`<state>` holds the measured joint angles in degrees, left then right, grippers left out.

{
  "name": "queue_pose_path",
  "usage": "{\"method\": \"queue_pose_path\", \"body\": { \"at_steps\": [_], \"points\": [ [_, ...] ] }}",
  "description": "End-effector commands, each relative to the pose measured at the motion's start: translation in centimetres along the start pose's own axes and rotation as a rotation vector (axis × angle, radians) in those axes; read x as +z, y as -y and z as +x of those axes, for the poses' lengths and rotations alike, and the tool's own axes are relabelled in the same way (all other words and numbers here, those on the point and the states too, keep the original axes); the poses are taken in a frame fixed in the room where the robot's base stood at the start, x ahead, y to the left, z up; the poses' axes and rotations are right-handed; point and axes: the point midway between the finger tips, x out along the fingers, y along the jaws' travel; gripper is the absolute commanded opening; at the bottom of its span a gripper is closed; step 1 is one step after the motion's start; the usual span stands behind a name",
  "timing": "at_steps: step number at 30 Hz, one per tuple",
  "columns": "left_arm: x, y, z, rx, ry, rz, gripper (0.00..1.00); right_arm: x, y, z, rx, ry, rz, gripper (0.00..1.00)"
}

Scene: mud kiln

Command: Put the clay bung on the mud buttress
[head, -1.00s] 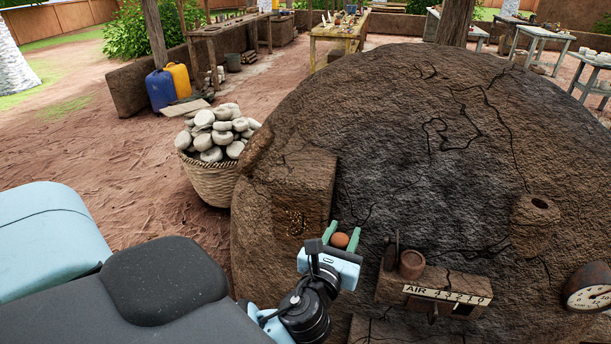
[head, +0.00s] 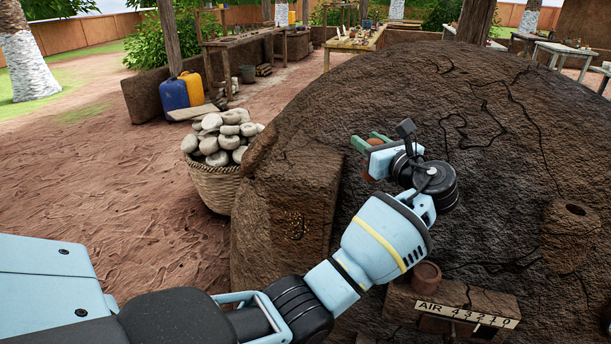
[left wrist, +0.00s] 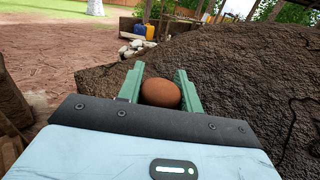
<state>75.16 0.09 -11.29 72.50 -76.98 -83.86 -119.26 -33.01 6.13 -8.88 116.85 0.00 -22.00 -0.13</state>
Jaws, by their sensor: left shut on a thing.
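The clay bung (head: 374,145) is a small rounded reddish-brown piece. My left gripper (head: 366,143) is shut on it, and its green fingers grip the bung's two sides. The left wrist view shows the bung (left wrist: 160,93) between the fingers (left wrist: 158,88). The mud buttress (head: 312,172) is a brown block with a flattish top, standing out from the left side of the kiln dome. In the head view the gripper is up and to the right of the buttress top, pointing left, in front of the dome. The bung appears clear of the buttress. My right gripper is not in view.
The cracked kiln dome (head: 430,110) fills the right side. A ledge marked AIR (head: 455,302) bears a small clay cup (head: 427,275). A clay spout (head: 568,222) sticks out at the right. A basket of stones (head: 215,185) stands left of the buttress.

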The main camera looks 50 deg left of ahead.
Motion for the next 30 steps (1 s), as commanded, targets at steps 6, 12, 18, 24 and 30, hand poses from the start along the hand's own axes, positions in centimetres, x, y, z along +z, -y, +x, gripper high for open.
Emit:
{"method": "queue_pose_path", "body": {
  "at_steps": [6, 12, 18, 24, 30],
  "points": [
    [1.8, 0.8, -0.3, 0.053, 0.001, -0.001, 0.03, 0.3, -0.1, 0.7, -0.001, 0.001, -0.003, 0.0],
    [2.1, 0.8, -0.3, 0.058, 0.001, -0.002, 0.03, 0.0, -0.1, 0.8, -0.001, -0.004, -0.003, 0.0],
    [1.9, -0.7, 2.0, 0.06, 0.003, -0.003, 0.03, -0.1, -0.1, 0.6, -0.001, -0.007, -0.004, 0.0],
    [1.4, -3.2, 5.8, 0.06, 0.003, -0.002, 0.03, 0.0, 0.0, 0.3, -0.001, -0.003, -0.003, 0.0],
    [1.0, -5.6, 9.6, 0.059, 0.003, -0.001, 0.03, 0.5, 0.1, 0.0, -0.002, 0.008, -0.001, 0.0]
  ]
}}
